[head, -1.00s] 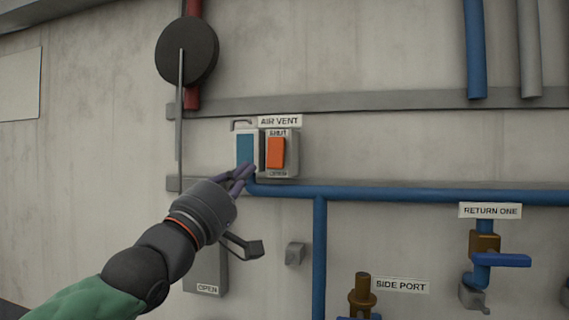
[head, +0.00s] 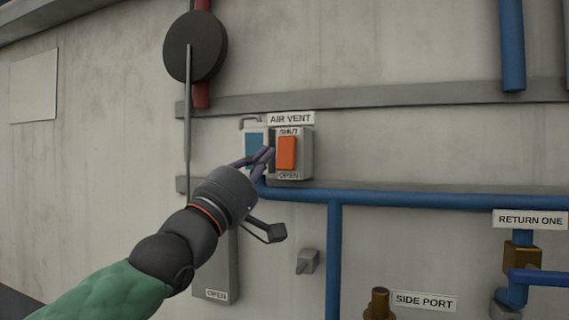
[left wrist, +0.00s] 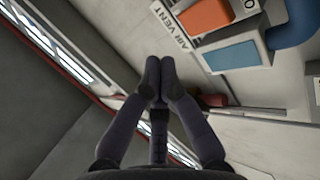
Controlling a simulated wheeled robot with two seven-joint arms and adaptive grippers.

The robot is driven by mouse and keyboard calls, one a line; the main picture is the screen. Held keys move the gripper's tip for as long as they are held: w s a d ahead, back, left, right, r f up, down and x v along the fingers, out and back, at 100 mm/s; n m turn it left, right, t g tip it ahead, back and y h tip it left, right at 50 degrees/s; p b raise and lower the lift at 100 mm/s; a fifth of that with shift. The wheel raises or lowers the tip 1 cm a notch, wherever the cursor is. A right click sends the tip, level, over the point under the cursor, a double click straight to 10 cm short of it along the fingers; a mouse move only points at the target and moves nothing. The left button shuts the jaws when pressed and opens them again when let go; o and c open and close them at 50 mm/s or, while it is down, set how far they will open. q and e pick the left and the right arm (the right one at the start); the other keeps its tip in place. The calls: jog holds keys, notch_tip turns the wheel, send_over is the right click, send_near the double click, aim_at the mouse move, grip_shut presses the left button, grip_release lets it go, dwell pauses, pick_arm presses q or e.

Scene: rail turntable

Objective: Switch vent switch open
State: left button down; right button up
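The vent switch is an orange rocker (head: 287,153) on a grey wall box (head: 307,155) under the AIR VENT label (head: 291,118). SHUT is marked above the rocker and OPEN below it. I cannot tell clearly which end is pressed in. My left gripper (head: 266,155) is just left of the rocker in the head view, overlapping the lower part of a blue-faced box. In the left wrist view, the fingertips (left wrist: 152,77) are together with nothing between them, and the orange rocker (left wrist: 206,14) is up and right, apart from them. My right gripper is not in view.
The blue-faced box (head: 256,142) stands directly left of the switch box. A blue pipe (head: 420,198) runs below both. A dark lever (head: 270,232) and a grey box marked OPEN (head: 214,270) are below my arm. The wall right of the switch is clear.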

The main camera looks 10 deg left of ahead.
aim_at(288, 156)
pick_arm(q)
jog(key=w, duration=0.2)
jog(key=w+d+f+p, duration=0.1)
jog(key=w, duration=0.3)
jog(key=shift+w+d+f+p, duration=0.2)
jog(key=shift+w+p, duration=0.05)
jog(key=shift+p, duration=0.1)
jog(key=shift+s, duration=0.1)
dwell(1.1)
jog(key=shift+w+p, duration=0.3)
jog(key=shift+w, duration=0.15)
jog(key=shift+w+d+f, duration=0.1)
jog(key=shift+w+f, duration=0.05)
jog(key=shift+w, duration=0.3)
dwell(0.6)
jog(key=shift+s, duration=0.15)
jog(key=shift+s, duration=0.75)
